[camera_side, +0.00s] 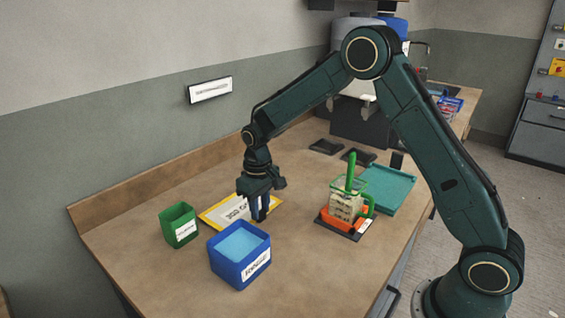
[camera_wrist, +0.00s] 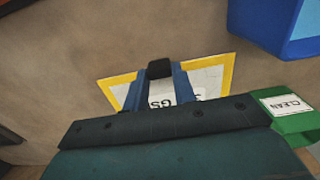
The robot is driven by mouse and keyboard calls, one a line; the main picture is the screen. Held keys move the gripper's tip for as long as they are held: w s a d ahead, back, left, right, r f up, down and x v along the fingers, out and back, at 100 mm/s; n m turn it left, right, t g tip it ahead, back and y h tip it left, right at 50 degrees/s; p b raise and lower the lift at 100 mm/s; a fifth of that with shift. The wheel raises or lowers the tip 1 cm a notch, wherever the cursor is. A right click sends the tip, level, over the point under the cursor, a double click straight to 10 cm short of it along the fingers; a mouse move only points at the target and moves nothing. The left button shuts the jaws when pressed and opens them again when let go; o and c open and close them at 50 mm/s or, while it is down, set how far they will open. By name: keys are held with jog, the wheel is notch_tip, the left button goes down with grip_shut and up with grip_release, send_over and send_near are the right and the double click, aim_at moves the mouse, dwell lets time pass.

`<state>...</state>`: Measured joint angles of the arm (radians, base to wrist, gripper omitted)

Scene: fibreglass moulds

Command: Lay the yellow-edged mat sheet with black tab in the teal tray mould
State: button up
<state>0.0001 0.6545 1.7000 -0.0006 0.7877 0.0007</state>
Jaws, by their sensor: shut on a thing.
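The yellow-edged mat sheet (camera_side: 228,211) is white with printed black letters and lies at or close above the bench top. It also shows in the wrist view (camera_wrist: 213,79), partly hidden by my gripper. My gripper (camera_side: 261,214) points down at the sheet's right side. In the wrist view my gripper (camera_wrist: 160,75) has its blue fingers closed at the black tab (camera_wrist: 159,68) on the sheet's edge. The teal tray mould (camera_side: 387,187) lies flat on the bench to the right, and what I see of it is empty.
A blue bin (camera_side: 238,268) with light blue contents stands in front of the sheet, and a small green bin (camera_side: 178,226) to its left. An orange and green fixture (camera_side: 345,212) on a dark base stands between sheet and mould. Dark flat pads (camera_side: 326,146) lie behind.

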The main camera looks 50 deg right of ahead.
jog(key=shift+r, duration=0.1)
notch_tip(320, 180, up, 15)
jog(key=s+d+n, duration=0.4)
jog(key=d+n, duration=0.8)
jog(key=s+d+n, duration=0.4)
jog(key=d+n, duration=0.7)
jog(key=n, duration=0.1)
jog(key=s+d+n, duration=0.4)
jog(key=d+n, duration=0.8)
jog(key=f, duration=0.5)
jog(key=shift+s+a+f, duration=0.1)
jog(key=shift+a+f, duration=0.15)
jog(key=shift+f, duration=0.15)
jog(key=shift+f, duration=0.1)
